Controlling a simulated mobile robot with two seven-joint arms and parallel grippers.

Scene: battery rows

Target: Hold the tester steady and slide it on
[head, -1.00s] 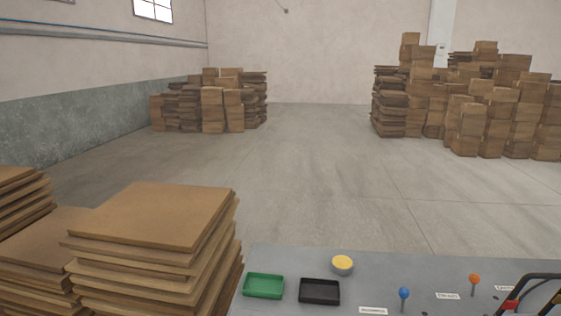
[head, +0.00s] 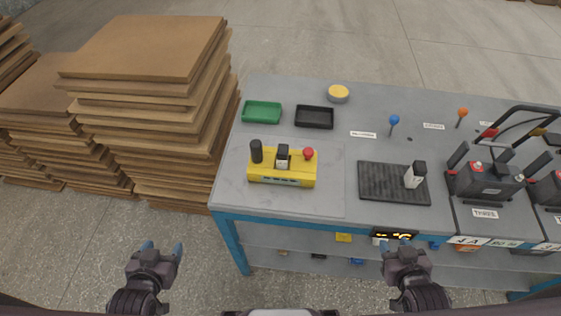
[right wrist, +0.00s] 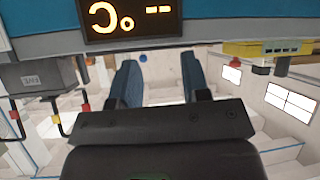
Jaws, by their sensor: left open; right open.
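A yellow boxy device (head: 282,175), which looks like the tester, sits on the left part of the table in the head view. It has a black knob, a dark-and-grey piece in its middle and a red button. A small white block with a black top (head: 413,176) stands on a black ribbed mat (head: 380,184) to its right. My left gripper (head: 162,251) is open and empty, left of the table and in front of it. My right gripper (head: 397,250) is open and empty in front of the table's front edge; it also shows in the right wrist view (right wrist: 160,82).
Dark batteries with cables (head: 488,182) stand at the table's right. A green tray (head: 262,111), a black tray (head: 314,117), a yellow-topped cup (head: 338,93) and blue and orange pins are at the back. A lit display (head: 393,235) hangs at the front edge. Stacked boards (head: 150,50) stand left.

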